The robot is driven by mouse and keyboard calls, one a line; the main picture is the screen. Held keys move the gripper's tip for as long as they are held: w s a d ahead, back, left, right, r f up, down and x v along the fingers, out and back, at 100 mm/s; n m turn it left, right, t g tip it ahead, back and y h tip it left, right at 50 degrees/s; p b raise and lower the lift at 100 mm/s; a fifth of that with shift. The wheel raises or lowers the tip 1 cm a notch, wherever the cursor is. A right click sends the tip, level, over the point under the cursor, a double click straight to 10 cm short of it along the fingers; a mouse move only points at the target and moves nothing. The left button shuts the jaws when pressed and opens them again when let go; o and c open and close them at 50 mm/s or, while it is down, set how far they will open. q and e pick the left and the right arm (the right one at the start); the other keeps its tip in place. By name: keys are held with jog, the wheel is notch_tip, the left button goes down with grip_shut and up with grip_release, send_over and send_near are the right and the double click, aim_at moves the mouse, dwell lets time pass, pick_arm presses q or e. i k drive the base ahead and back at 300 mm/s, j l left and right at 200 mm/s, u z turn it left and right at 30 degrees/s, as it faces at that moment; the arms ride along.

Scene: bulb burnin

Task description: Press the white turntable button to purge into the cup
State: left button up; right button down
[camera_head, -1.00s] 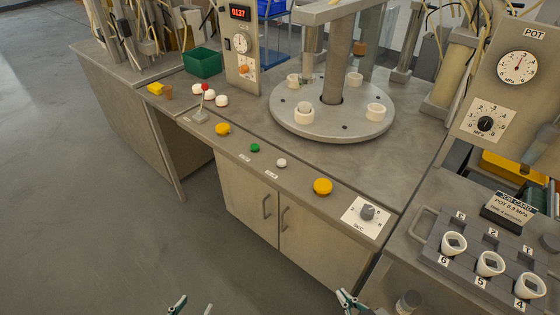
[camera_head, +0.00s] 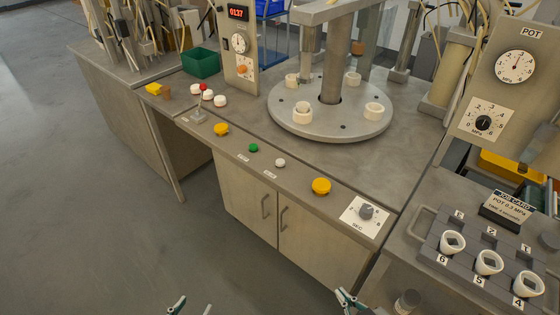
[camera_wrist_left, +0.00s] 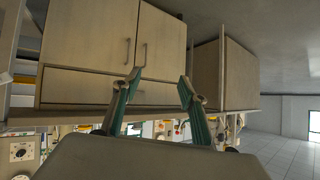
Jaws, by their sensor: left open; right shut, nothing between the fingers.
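The small white button (camera_head: 280,163) sits on the front ledge of the bench, right of a green button (camera_head: 254,148). The round grey turntable (camera_head: 345,128) behind it carries several white cups; the front-left cup (camera_head: 302,115) stands near a vertical post. I cannot tell which cup is under an outlet. My left gripper (camera_head: 190,307) is at the bottom edge, well short of the bench. In the left wrist view it (camera_wrist_left: 159,80) is open and empty, with cabinet doors beyond. My right gripper (camera_head: 346,298) is shut and empty at the bottom, in front of the cabinet and apart from the buttons.
Yellow buttons (camera_head: 321,186) and a dial plate (camera_head: 364,215) share the ledge. A small lever (camera_head: 198,116) stands at its left. A grey rack (camera_head: 478,252) with white cups is at the right. A green bin (camera_head: 201,63) stands at the back. The floor at left is clear.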

aim_at(280, 162)
jog(key=i+j+z, duration=0.2)
jog(key=j, duration=0.2)
jog(key=i+j+z, duration=0.2)
jog(key=j, duration=0.2)
jog(key=i+j+z, duration=0.2)
jog(key=j, duration=0.2)
jog(key=j+z, duration=0.15)
jog(key=j, duration=0.3)
jog(key=j+z, duration=0.2)
jog(key=j, duration=0.25)
jog(key=i, duration=0.05)
